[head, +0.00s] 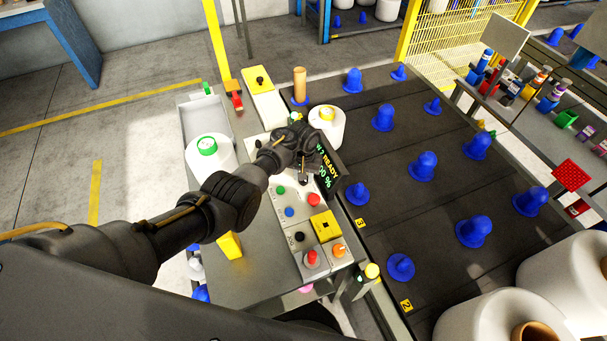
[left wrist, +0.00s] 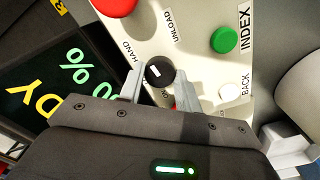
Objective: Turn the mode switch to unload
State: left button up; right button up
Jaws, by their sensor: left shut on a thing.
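The mode switch is a black round knob (left wrist: 159,70) with a short white mark, on a pale panel (left wrist: 199,62) in the left wrist view. The words HAND and UNLOAD are printed beyond it. The white mark is small, and I cannot tell for certain which label it points to. My left gripper (left wrist: 160,82) is shut on the knob, one pale finger on each side. In the head view my left gripper (head: 303,178) is over the control panel and hides the knob. My right gripper is not in view.
A green INDEX button (left wrist: 225,39), white BACK button (left wrist: 229,91) and red button (left wrist: 115,5) are close to the knob. A dark display (head: 326,170) stands beside the gripper. A white yarn bobbin (head: 327,127) and blue pegs on a dark conveyor (head: 390,215) lie to the right.

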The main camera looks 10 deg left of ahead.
pick_arm(q)
jog(key=shift+m, duration=0.7)
jog(key=o, duration=1)
jog(key=shift+c, duration=0.2)
jog(key=shift+r+p, duration=0.3)
jog(key=shift+r, duration=0.1)
notch_tip(320, 180, up, 10)
jog(key=shift+p, duration=0.4)
